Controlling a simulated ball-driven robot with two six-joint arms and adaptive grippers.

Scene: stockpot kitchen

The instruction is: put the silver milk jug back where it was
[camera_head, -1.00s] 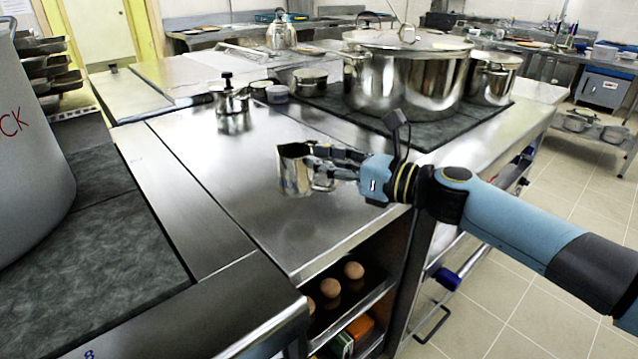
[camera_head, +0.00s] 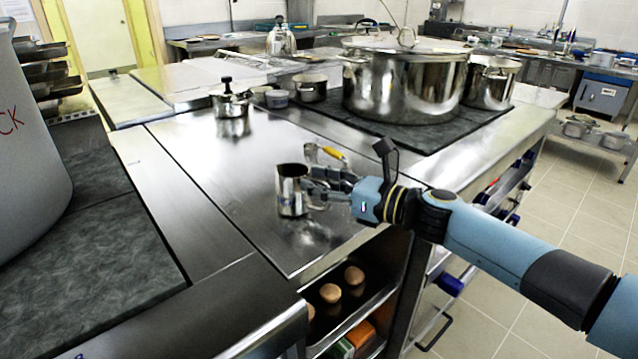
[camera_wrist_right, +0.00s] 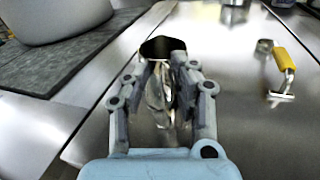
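The silver milk jug (camera_head: 291,194) is upright over the steel counter, near its front edge. My right gripper (camera_head: 318,187) reaches it from the right and is shut on its handle. In the right wrist view the handle sits between the two fingers of the gripper (camera_wrist_right: 160,85), with the dark mouth of the jug (camera_wrist_right: 162,47) beyond the fingertips. A reflection shows below the jug; I cannot tell whether its base touches the counter. My left gripper is not in view.
A yellow-handled tool (camera_head: 334,152) lies on the counter just behind my right gripper. A small lidded pot (camera_head: 231,103) stands farther back, and a large stockpot (camera_head: 405,85) is on a dark mat. Eggs (camera_head: 330,293) sit on a shelf below. The counter left of the jug is clear.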

